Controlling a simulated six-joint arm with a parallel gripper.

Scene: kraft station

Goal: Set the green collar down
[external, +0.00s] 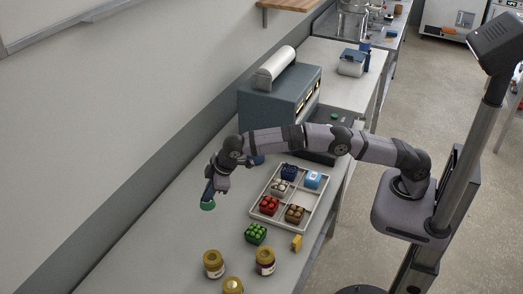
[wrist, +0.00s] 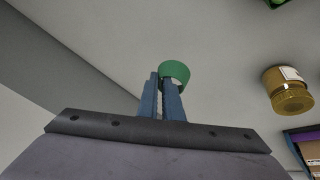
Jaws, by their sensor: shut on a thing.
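The green collar (external: 208,206) is at the tip of my gripper (external: 208,196), over the left part of the table. In the wrist view the green collar (wrist: 175,71) is a short, slightly flared ring at the ends of the two blue fingers (wrist: 167,86). My gripper is shut on it, pointing down in the external view. Whether the collar touches the table or hangs just above it I cannot tell.
A white divided tray (external: 252,211) with several coloured blocks lies right of my gripper. A green block (external: 255,233), a yellow piece (external: 296,243) and jars (external: 213,263) stand nearer the front. A grey machine (external: 275,105) stands behind. Bare table surrounds the collar.

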